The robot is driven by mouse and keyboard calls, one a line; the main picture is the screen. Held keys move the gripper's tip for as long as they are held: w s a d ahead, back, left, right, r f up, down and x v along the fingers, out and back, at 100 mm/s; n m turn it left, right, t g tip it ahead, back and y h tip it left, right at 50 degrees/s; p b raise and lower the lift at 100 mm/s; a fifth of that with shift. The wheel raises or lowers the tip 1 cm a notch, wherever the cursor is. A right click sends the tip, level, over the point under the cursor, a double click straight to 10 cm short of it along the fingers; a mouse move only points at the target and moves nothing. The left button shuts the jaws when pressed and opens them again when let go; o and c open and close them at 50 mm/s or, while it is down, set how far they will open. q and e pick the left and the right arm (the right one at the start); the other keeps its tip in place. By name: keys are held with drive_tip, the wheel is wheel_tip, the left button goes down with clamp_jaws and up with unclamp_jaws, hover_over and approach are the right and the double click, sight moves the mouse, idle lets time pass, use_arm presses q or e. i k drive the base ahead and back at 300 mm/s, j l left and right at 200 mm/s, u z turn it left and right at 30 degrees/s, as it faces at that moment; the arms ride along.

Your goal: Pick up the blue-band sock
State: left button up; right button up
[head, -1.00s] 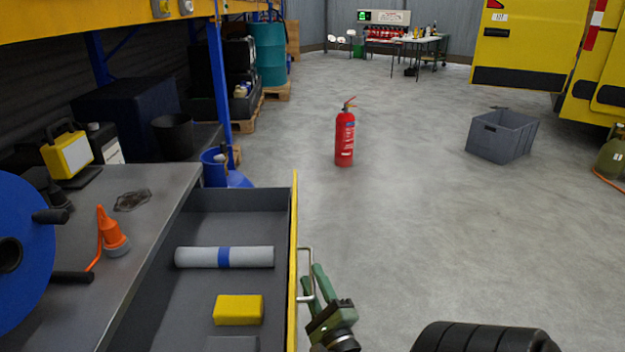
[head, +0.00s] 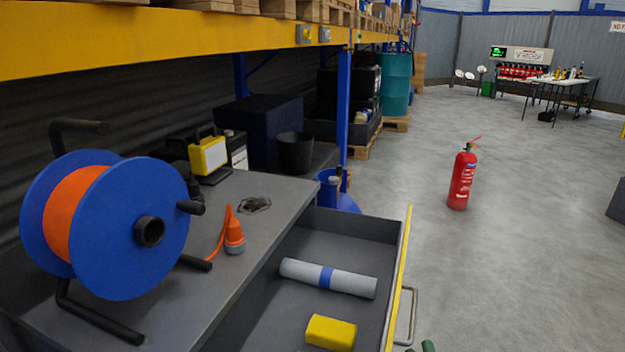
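The blue-band sock, a light grey roll with a blue band around its middle (head: 326,278), lies in the open drawer (head: 352,222), towards the far end. A yellow block (head: 330,332) lies nearer in the same drawer. Only the green fingertips of my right gripper (head: 419,347) show at the bottom edge, outside the drawer and just below its handle (head: 407,316). The tips stand apart with nothing seen between them. My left gripper is not in view.
A blue cable reel (head: 120,225), an orange plug (head: 234,236) and a yellow lamp (head: 208,156) stand on the grey bench left of the drawer. A red extinguisher (head: 461,180) stands on the floor beyond. The floor right of the drawer is clear.

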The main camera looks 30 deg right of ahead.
sight(322, 276)
drive_tip(key=k+j, duration=0.75)
drive_tip(key=k, duration=0.1)
